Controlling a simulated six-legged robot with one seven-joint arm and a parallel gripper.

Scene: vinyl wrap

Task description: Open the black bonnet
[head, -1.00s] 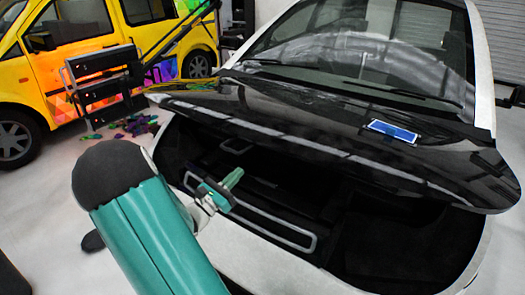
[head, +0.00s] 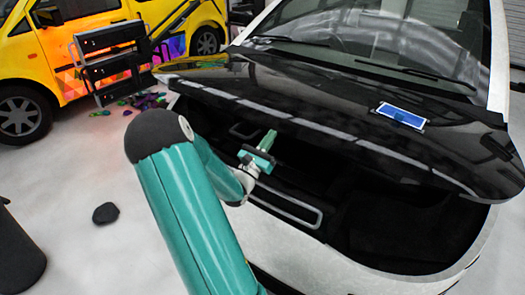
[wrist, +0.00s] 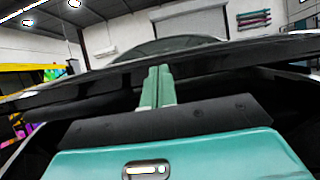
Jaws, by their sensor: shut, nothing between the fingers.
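The black bonnet (head: 330,105) of the white car is partly raised, with a dark gap between its front edge and the car body. A blue card-like piece (head: 402,115) lies on its top. My gripper (head: 270,138) is at the opening, close below the bonnet's front edge. In the wrist view the gripper's green fingers (wrist: 158,85) are together and empty, with their tips near the underside of the bonnet (wrist: 225,55). I cannot tell whether they touch it.
The open front bay (head: 390,215) is dark, with a grey bar-shaped frame (head: 285,207) near its front. A yellow van (head: 45,60) and a black cart (head: 110,60) stand at the left. A dark round object (head: 105,213) lies there.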

